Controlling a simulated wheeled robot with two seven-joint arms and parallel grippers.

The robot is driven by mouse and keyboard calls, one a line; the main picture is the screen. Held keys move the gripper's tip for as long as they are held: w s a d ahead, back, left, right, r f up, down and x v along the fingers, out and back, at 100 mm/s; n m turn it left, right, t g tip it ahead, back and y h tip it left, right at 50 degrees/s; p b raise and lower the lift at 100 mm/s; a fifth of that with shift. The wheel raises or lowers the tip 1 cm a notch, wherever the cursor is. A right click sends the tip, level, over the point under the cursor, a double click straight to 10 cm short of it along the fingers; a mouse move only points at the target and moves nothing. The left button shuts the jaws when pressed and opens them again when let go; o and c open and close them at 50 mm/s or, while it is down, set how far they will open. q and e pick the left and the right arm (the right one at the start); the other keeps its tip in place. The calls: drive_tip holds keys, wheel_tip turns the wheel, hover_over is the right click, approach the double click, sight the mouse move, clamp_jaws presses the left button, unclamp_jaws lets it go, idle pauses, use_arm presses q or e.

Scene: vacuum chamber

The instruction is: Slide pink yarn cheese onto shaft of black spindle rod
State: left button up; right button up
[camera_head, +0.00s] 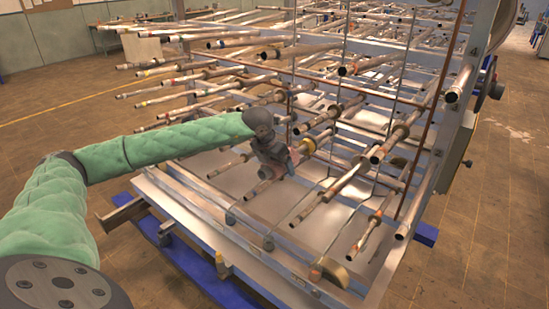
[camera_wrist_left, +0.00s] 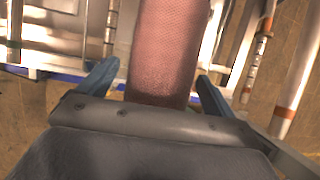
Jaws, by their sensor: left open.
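The pink yarn cheese (camera_wrist_left: 165,50) is a pink, mesh-textured cylinder in the left wrist view. My left gripper (camera_wrist_left: 157,72) is open, with one blue finger on each side of the cheese and a visible gap on both sides. In the head view my left gripper (camera_head: 279,168) is low at the front of the rack, and small pink patches of the cheese (camera_head: 294,159) show beside it. The gripper hides most of the cheese there. I cannot tell which rod is the black spindle rod. My right gripper is not in view.
A metal rack with several rows of protruding rods (camera_head: 335,195) surrounds the gripper closely. A metal post (camera_head: 470,70) stands at its right. A pale tray (camera_head: 190,215) lies under the rods. Open brown floor (camera_head: 60,130) is at the left.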

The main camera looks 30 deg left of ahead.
use_arm(q)
drive_tip(key=shift+w+f, duration=0.15)
drive_tip(key=shift+f, duration=0.2)
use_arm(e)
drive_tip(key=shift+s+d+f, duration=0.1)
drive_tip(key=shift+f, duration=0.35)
use_arm(q)
drive_tip(key=c, duration=1.3)
drive_tip(key=shift+w+d+f+b, duration=0.15)
drive_tip(key=shift+w+b, duration=0.45)
drive_tip(key=shift+w, duration=1.2)
drive_tip(key=shift+w+d+f+b, duration=0.15)
drive_tip(key=shift+w+b, duration=0.45)
drive_tip(key=shift+w, duration=1.2)
drive_tip(key=o, duration=1.3)
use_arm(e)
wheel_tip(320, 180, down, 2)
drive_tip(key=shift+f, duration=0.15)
use_arm(q)
drive_tip(key=shift+r, duration=0.1)
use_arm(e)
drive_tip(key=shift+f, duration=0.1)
